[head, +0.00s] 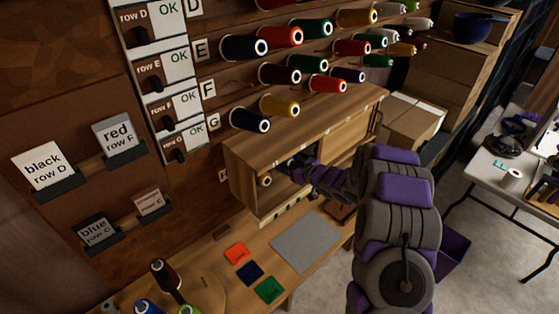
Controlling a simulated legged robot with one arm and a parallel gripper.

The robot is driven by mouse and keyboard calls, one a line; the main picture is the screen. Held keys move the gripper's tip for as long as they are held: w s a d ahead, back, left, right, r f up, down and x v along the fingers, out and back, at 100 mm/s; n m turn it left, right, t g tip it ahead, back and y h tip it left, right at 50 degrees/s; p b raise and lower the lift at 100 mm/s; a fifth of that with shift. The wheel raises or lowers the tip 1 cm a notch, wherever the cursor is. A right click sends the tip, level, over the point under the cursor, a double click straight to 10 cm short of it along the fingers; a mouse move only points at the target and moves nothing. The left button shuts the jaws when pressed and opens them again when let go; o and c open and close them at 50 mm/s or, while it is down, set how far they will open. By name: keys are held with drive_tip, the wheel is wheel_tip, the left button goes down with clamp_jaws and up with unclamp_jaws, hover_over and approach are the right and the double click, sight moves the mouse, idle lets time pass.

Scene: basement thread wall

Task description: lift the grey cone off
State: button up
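My gripper (293,163) is at the front of the wooden cabinet (250,152), at its open compartment. It is dark and small here, and I cannot tell whether its fingers are open or shut or hold anything. No cone shows clearly as grey. I cannot tell whether either is grey or white. My arm hides part of the cabinet's right side and anything behind it.
A grey mat (305,243) and coloured squares (268,289) lie on the bench below.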

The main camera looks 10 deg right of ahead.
drive_tip(key=shift+s+d+r, duration=0.15)
drive_tip(key=shift+s+d, duration=0.2)
drive_tip(key=shift+d, duration=0.05)
drive_tip(key=p+v, duration=0.2)
drive_tip(key=v, duration=0.8)
drive_tip(key=shift+s+d, duration=0.15)
drive_tip(key=shift+s, duration=0.25)
drive_tip(key=s+d+r+p, duration=0.2)
drive_tip(key=s, duration=0.1)
drive_tip(key=shift+d+r+p, duration=0.15)
drive_tip(key=shift+r+p, duration=0.1)
drive_tip(key=shift+p, duration=0.1)
idle(0.4)
drive_tip(key=shift+s, duration=0.15)
